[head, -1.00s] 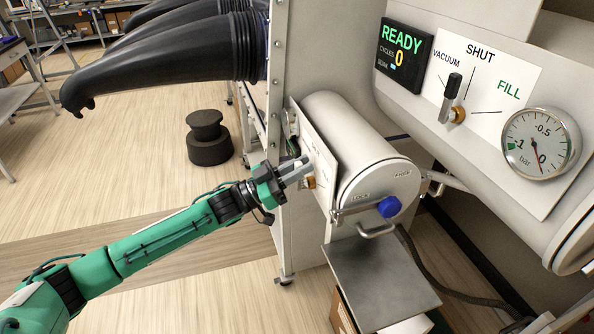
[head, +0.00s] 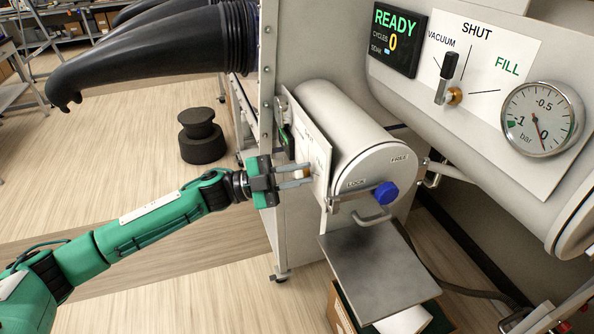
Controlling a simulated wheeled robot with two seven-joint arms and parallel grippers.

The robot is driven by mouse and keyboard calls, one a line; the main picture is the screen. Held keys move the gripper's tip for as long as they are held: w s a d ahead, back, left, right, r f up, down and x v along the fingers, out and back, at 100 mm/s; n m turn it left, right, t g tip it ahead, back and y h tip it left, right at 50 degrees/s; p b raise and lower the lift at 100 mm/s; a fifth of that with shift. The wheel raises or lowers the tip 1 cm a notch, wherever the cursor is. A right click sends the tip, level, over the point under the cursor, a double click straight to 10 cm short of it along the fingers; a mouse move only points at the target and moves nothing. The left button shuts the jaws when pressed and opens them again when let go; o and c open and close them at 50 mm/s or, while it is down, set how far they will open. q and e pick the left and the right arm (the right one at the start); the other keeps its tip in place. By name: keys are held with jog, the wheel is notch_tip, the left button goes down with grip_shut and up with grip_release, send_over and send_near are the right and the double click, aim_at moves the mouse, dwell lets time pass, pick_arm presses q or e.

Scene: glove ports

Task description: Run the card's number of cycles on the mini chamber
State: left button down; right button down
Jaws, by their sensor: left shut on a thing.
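The mini chamber (head: 345,125) is a white cylinder with a round end door marked LOCK and FREE and a blue knob (head: 385,193). A white valve plate (head: 311,139) stands along its left side, seen edge-on. My left gripper (head: 304,178) is at this plate, shut on the small valve's handle, which its fingers mostly hide. A brass hub shows beside the fingers. The display (head: 397,38) reads READY, cycles 0. The gauge (head: 542,119) needle is near 0. My right gripper is not in view. I see no readable card.
A metal shelf (head: 378,272) juts out below the chamber door, above an open cardboard box (head: 340,309). Black glove sleeves (head: 150,62) stick out at upper left. A dark round stool-like object (head: 202,137) stands on the floor. The floor at left is open.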

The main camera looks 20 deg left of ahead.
pick_arm(q)
jog(key=shift+s+d+f+m+g, duration=0.15)
jog(key=shift+f+m+g, duration=0.35)
jog(key=shift+m, duration=0.6)
jog(key=c, duration=1.3)
grip_release()
